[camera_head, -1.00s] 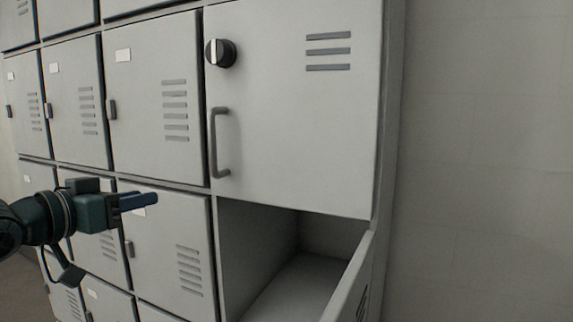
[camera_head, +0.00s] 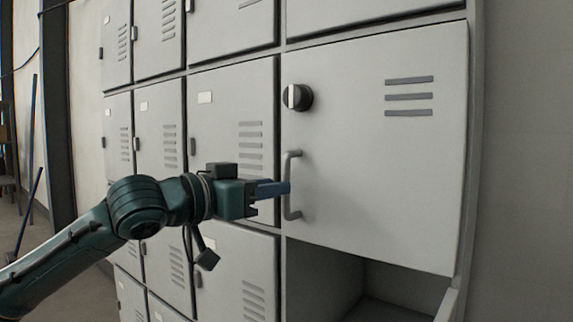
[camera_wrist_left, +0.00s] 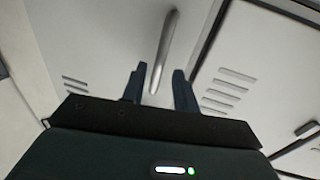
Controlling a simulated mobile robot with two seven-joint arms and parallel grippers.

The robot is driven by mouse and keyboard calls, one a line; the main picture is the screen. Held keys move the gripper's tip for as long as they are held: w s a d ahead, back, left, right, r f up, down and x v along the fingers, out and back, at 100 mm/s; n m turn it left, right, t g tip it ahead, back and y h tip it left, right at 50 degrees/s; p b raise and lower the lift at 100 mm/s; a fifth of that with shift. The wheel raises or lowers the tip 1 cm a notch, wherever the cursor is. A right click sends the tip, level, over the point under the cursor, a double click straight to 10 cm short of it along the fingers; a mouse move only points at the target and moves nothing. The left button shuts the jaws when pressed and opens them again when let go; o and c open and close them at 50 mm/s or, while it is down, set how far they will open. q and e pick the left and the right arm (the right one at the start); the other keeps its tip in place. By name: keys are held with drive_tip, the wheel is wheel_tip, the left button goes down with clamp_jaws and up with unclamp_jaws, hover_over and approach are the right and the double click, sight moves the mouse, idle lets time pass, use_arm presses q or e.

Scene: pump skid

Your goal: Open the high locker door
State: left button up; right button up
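The high locker door (camera_head: 375,170) is closed, with a dark round knob (camera_head: 298,97) at its upper left and a grey bar handle (camera_head: 291,205) below it. My left gripper (camera_head: 287,189) is at the handle in the head view. In the left wrist view the two blue fingers of my left gripper (camera_wrist_left: 158,88) are spread apart, with the handle (camera_wrist_left: 164,50) between them. A gap shows on both sides of the handle, so the fingers are not closed on it. My right gripper is not in view.
Below the high door is an open compartment (camera_head: 395,285), its door (camera_head: 448,304) swung outward at the lower right. Other closed lockers (camera_head: 233,120) stand to the left. A bare wall (camera_head: 525,160) is on the right.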

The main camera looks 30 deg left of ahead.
sight(286, 210)
use_arm(q)
drive_tip(key=shift+p+x, duration=1.5)
drive_tip(key=shift+x, duration=0.55)
drive_tip(key=shift+c, duration=0.4)
clamp_jaws()
